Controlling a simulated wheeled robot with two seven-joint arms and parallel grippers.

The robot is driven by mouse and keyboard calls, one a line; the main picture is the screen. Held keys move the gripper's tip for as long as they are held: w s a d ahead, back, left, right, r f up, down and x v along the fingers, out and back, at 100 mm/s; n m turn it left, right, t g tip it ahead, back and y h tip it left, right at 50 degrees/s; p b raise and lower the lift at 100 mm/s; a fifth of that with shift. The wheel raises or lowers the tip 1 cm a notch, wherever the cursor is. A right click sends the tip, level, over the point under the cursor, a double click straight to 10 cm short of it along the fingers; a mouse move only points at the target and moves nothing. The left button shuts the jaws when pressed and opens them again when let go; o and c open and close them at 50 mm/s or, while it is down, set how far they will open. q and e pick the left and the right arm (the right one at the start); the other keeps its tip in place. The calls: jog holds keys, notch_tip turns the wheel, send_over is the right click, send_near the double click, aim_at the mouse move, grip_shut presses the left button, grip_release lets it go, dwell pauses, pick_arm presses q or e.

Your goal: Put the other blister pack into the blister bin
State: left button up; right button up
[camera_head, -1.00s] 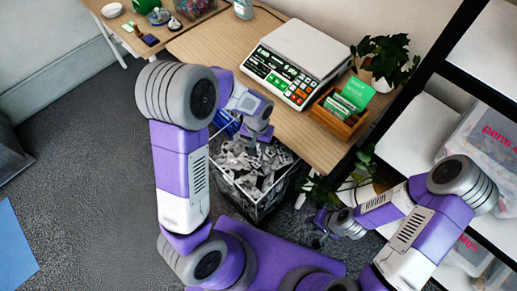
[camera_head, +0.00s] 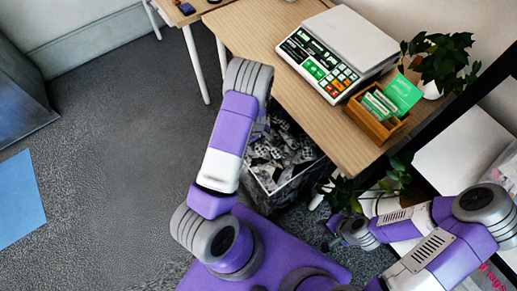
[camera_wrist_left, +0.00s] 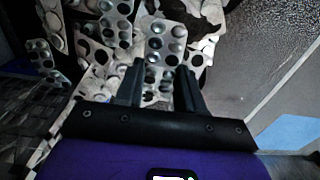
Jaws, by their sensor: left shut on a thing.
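The blister bin (camera_head: 300,183) is a dark-walled, open-topped bin under the front edge of the wooden table, filled with many loose silver blister packs (camera_head: 268,150). My left arm hangs over its left side and hides my left gripper in the head view. In the left wrist view my left gripper (camera_wrist_left: 160,76) is shut on a silver blister pack (camera_wrist_left: 157,78), seen between its fingers. Other packs (camera_wrist_left: 108,30) lie behind it, so its outline is hard to separate from them. My right gripper (camera_head: 333,238) is to the right of the bin; its fingers are too small to read.
The wooden table (camera_head: 262,38) carries a scale (camera_head: 345,50) and a wooden card box (camera_head: 376,122). Potted plants (camera_head: 440,58) stand at the right beside a dark-framed shelf. A blue mat (camera_head: 18,200) lies on the open grey floor at left.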

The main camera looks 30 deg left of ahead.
aim_at(257, 144)
pick_arm(q)
jog(key=shift+f+b, duration=0.65)
jog(key=shift+f, duration=1.3)
jog(key=shift+f, duration=0.15)
jog(key=o, duration=0.7)
jog(key=shift+r, duration=0.25)
notch_tip(257, 144, up, 12)
jog(key=p, duration=0.4)
jog(key=shift+f, duration=0.1)
